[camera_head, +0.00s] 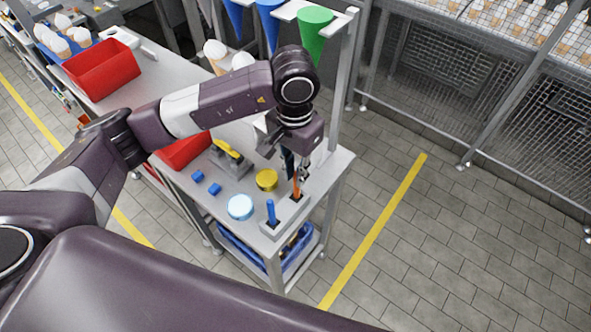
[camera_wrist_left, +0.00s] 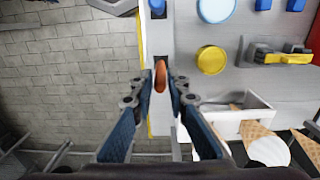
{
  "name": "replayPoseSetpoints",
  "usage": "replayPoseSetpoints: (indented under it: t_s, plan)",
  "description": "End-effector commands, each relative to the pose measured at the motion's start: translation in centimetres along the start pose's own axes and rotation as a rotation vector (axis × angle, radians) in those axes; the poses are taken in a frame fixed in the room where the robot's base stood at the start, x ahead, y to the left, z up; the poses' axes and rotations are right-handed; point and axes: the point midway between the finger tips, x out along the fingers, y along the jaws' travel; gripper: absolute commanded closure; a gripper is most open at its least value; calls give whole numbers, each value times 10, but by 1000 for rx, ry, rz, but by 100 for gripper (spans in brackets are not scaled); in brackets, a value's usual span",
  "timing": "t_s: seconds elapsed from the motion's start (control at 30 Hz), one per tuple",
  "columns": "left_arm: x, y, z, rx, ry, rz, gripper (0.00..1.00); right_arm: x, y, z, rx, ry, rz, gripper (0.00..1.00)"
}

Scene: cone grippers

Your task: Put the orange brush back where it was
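The orange brush (camera_head: 297,187) is upright below my left gripper (camera_head: 295,167) in the head view, at the right end of the table. Its lower end meets or overlaps the grey holder (camera_head: 284,223); I cannot tell how deep it sits. In the left wrist view the orange brush (camera_wrist_left: 160,76) is seen end-on between the fingertips of my left gripper (camera_wrist_left: 161,80), which appear closed on it. A blue brush (camera_head: 271,212) stands in the same holder, nearer the front; the blue brush (camera_wrist_left: 157,8) also shows at the wrist view's top. My right gripper is not in view.
A yellow round container (camera_head: 267,179), a light blue one (camera_head: 240,207) and small blue blocks (camera_head: 198,176) are on the table. Cones hang from a rack (camera_head: 314,30) above, close to my arm. Red bins (camera_head: 103,68) stand farther left. The floor at right is clear.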

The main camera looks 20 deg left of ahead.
Motion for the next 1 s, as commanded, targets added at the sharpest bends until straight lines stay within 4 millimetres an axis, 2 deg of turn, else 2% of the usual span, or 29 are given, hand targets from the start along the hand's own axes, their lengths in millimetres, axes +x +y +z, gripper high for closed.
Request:
replayPoseSetpoints:
  t_s: [0.03, 0.1, 0.37, 0.53, 0.67, 0.87, 1.0]
  plan:
    - [0, 0, 0, -1, -1, 0, 78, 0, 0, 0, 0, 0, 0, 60]
    - [0, 0, 0, -1, 0, 0, 71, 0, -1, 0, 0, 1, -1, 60]
    - [-1, 0, 0, 0, 1, 0, 71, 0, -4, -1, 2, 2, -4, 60]
    - [-10, 0, -2, 0, 5, 1, 71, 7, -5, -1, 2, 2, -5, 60]
    - [-30, 0, -2, 1, 8, -1, 71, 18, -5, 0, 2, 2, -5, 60]
    - [-70, 0, -2, 1, 9, 0, 71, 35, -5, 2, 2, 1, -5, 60]
    - [-93, 0, -2, 0, 7, -1, 71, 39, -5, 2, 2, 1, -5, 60]
